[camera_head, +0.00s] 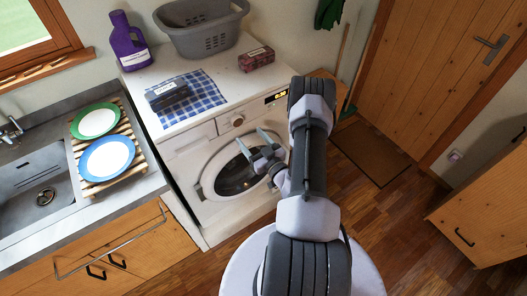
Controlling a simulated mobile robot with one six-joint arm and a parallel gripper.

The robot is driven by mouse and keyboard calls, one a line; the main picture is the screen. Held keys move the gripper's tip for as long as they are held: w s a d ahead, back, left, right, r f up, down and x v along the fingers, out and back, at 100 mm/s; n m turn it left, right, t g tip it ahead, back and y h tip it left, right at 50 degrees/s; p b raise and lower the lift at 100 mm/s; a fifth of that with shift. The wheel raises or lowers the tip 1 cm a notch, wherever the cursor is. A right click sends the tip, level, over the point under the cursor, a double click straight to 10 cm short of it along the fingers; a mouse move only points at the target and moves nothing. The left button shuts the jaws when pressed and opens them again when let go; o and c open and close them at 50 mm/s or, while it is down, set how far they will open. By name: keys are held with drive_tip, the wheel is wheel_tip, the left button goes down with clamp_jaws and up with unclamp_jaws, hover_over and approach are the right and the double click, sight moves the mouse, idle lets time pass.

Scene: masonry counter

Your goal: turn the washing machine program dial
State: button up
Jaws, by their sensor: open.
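The white washing machine (187,148) stands in the middle, with its round door closed and facing me. Its program dial (238,120) is a round knob on the front panel, left of a small lit display (276,97). My gripper (251,140) is open and empty in front of the machine, a little below and right of the dial. Its two fingers point up and to the left. I see no contact with the dial, though the exact depth gap is hard to tell. The gripper and wrist cover part of the door (227,173).
On the machine are a grey basket (203,38), a purple bottle (128,42), a checked cloth (205,92) with a dark box (167,95), and another box (256,59). A dish rack (88,185) with plates stands on the left counter. Open floor lies to the right.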

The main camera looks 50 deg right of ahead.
drive_tip(key=v, duration=0.9)
drive_tip(key=shift+s, duration=0.4)
